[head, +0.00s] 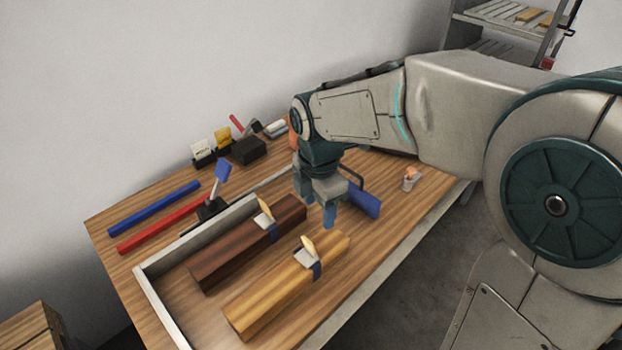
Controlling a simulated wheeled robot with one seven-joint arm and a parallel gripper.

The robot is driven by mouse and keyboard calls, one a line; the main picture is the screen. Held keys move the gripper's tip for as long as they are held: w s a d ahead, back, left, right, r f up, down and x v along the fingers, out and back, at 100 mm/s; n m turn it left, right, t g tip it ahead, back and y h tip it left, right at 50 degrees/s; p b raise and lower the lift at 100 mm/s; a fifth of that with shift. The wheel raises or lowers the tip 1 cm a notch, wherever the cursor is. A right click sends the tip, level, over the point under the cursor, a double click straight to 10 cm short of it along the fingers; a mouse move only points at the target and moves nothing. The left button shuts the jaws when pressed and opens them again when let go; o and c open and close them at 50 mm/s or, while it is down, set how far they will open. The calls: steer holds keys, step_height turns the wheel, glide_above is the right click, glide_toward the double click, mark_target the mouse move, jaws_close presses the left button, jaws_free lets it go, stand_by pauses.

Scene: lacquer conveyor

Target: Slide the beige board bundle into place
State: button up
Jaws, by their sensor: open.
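The beige board bundle (265,301) lies on the wooden table, with a dark blue band and a pale tag near its far end. A dark brown bundle (225,262), banded alike, lies beside it to the left with a gap between them. A pale raised edge (195,241) runs along the brown bundle's left side and turns a corner at the near end. The beige bundle's near end is apart from that edge. My gripper (317,207) points down, open and empty, just beyond the beige bundle's far end. Whether a fingertip touches the bundle, I cannot tell.
A blue-bladed tool (365,201) lies right behind my gripper. A small cup (409,179) stands further right. A blue bar (155,208) and a red bar (160,227) lie at the left. Small items, including a dark block (249,150), line the back. The table's front right is clear.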

mark_target(308, 247)
steer(key=f+n, duration=0.1)
steer(key=f, duration=0.3)
steer(key=a+f+n, duration=0.1)
steer(key=f, duration=0.4)
steer(key=a+f, duration=0.1)
steer(key=f, duration=0.4)
steer(key=shift+w+a+n, duration=0.15)
steer(key=shift+n, duration=0.25)
jaws_close()
